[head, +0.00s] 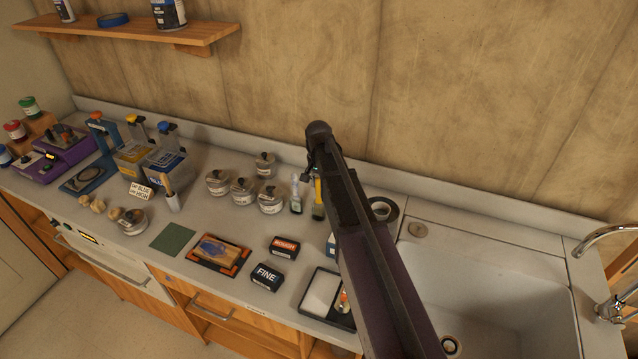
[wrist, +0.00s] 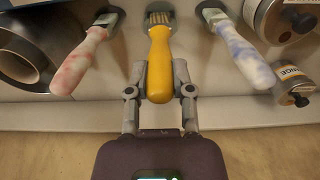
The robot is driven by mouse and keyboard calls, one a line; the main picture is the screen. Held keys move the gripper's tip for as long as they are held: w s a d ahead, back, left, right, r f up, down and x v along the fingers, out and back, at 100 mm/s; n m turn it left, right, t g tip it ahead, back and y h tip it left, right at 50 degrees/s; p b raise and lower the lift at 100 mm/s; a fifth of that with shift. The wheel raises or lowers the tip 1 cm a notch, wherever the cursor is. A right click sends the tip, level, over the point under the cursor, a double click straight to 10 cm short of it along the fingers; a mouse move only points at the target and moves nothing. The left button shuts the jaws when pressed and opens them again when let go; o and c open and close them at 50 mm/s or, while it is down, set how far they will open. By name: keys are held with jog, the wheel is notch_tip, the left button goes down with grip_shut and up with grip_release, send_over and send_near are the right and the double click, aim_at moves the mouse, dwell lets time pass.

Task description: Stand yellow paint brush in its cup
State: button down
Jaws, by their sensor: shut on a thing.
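The yellow paint brush (wrist: 159,62) lies at the back of the counter, its handle toward the wall and its bristled head away from it. My gripper (wrist: 160,90) is shut on the end of its handle. In the head view the yellow brush (head: 318,192) shows just left of my arm, which hides part of it.
A red-marbled brush (wrist: 85,62) and a blue-marbled brush (wrist: 237,50) flank the yellow one. Several tins (head: 241,191) stand to the left. A black-and-white roll (head: 381,209) and the sink (head: 490,290) are to the right. Small boxes (head: 285,247) and a tray lie in front.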

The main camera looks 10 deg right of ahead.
dwell(0.4)
jog(key=shift+c, duration=2.1)
grip_release()
jog(key=shift+r, duration=0.2)
